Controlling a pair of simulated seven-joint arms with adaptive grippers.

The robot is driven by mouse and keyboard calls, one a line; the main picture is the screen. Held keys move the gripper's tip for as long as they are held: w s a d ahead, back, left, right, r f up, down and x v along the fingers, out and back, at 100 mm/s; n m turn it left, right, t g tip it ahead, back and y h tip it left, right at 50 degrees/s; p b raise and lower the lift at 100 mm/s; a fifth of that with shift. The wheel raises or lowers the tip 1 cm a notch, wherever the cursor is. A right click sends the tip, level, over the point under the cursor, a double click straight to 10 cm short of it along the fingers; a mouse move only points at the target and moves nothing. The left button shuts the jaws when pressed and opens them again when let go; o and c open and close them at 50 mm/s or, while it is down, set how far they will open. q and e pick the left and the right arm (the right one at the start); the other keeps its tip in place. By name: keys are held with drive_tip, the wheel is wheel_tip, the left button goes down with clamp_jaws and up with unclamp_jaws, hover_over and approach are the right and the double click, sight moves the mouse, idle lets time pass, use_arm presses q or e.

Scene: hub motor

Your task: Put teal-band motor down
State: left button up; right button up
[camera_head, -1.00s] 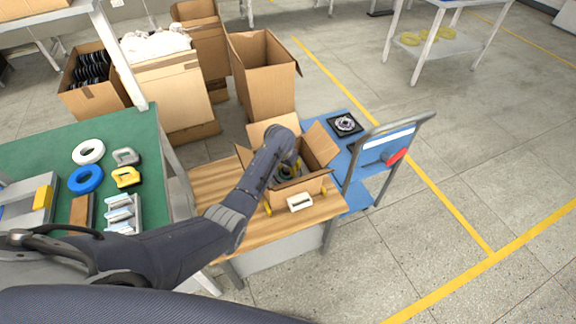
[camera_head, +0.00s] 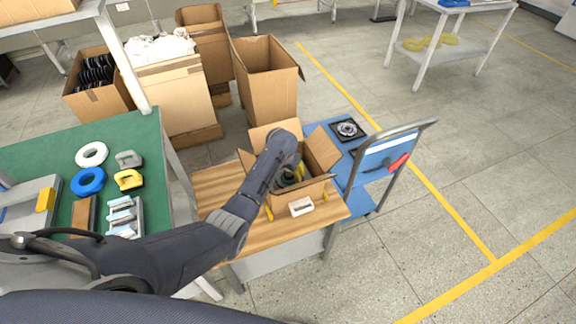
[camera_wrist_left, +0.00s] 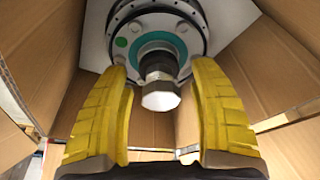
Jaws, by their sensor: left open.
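The teal-band motor (camera_wrist_left: 125,40) is a grey metal disc with a teal ring around its centre and a bolt-ended shaft pointing toward the wrist camera. It lies on a pale surface inside an open cardboard box (camera_head: 308,188) on the wooden table. My left gripper (camera_wrist_left: 162,75) is open, its yellow fingers spread on either side of the shaft with visible gaps. In the head view, the left gripper (camera_head: 288,180) reaches down into the box, and my arm hides most of the motor. The right gripper is not in view.
The box flaps stand open around my left wrist. A small white object (camera_head: 301,207) sits by the box front. A blue cart (camera_head: 362,157) with a dark square part (camera_head: 347,129) stands at the right. A green table (camera_head: 60,142) with several parts is at the left.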

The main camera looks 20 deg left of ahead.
sight(287, 183)
use_arm(q)
drive_tip(key=v, duration=1.1)
drive_tip(key=shift+r, duration=0.25)
drive_tip(key=shift+d, duration=0.15)
